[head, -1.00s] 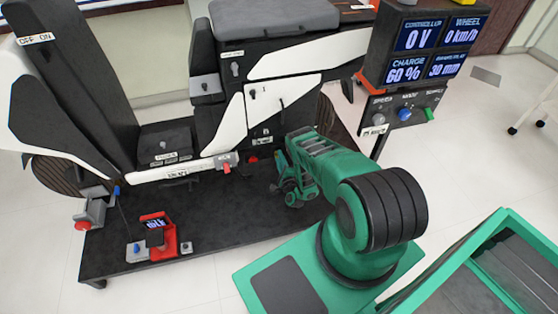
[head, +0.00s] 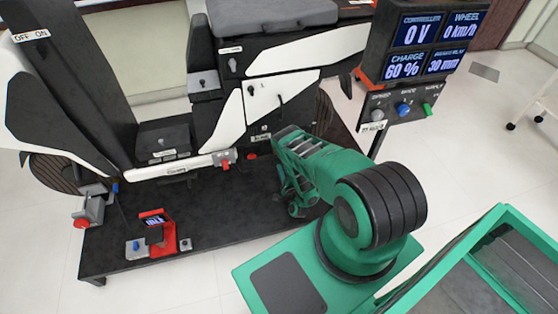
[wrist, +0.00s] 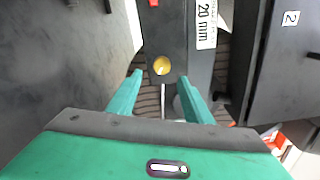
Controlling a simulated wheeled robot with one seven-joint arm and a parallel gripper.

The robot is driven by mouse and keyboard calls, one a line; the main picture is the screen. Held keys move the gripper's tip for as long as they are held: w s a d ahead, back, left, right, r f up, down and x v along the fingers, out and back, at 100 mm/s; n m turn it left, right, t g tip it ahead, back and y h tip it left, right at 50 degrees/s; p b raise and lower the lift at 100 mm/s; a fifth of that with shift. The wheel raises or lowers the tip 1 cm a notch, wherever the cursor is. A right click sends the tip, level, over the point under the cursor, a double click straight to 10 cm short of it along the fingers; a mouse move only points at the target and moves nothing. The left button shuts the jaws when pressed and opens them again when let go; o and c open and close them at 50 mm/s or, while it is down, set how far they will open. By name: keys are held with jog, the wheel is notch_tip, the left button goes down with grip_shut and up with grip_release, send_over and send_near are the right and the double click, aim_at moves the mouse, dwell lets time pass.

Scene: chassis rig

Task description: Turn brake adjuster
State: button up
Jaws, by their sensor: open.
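In the wrist view, my gripper (wrist: 160,80) is open, with its two green fingers apart and nothing held between them. A small round yellow knob (wrist: 162,66), which looks like the brake adjuster, sits on a dark panel just beyond and between the fingertips. I cannot tell whether a finger touches it. A thin pale rod (wrist: 163,100) runs below the knob between the fingers. In the head view, my arm hides the knob and my fingertips. The display (head: 436,62) on the post reads 30 mm, 60 %, 0 V and 0 km/h.
A "20 mm" label (wrist: 206,24) is right of the knob. A dark block (wrist: 280,70) stands close on the right in the wrist view. The black and white chassis (head: 240,110) rises beside my arm, over a dark platform (head: 215,222). A red stand (head: 162,236) sits on it.

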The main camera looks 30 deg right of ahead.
jog(key=shift+v, duration=2.05)
jog(key=shift+s, duration=0.1)
